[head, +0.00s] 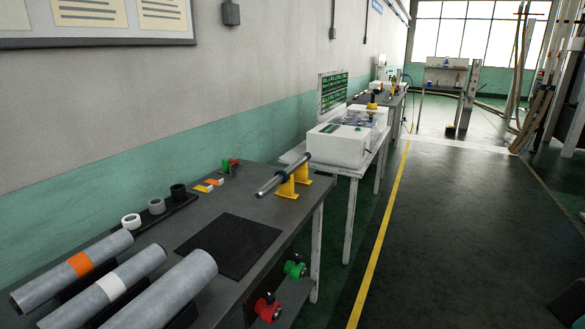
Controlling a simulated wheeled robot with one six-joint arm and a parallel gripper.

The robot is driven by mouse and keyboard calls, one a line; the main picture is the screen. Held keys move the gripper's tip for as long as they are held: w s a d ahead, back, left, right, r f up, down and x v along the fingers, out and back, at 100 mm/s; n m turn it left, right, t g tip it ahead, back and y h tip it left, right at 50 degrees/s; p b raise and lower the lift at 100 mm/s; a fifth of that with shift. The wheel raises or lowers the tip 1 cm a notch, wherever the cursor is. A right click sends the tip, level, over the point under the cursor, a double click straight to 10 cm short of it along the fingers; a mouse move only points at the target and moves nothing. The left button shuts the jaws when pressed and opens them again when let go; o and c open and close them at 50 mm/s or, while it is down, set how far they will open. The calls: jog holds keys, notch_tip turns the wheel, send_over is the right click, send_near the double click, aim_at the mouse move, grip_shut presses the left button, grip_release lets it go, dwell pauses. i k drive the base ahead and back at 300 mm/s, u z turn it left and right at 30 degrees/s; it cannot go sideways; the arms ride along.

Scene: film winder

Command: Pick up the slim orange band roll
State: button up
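The slim orange band roll (76,268) lies at the near left end of the grey workbench. It is a grey cylinder with one orange band around it, and it is the leftmost of three rolls lying side by side. A similar grey roll with a white band (112,287) lies just right of it. A thicker plain grey roll (168,292) lies right of that. Dark supports show partly beneath the rolls. My gripper is not in view.
The workbench (205,214) carries a black mat (228,245), small rings on a dark strip (157,207), and a metal shaft on yellow stands (286,175). A white machine (338,145) stands beyond. The wall borders the bench's left.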

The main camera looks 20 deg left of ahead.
aim_at(27, 299)
jog(key=u, duration=1)
jog(key=i, duration=0.95)
jog(key=u, duration=1.15)
jog(key=i, duration=0.45)
jog(key=u, duration=0.15)
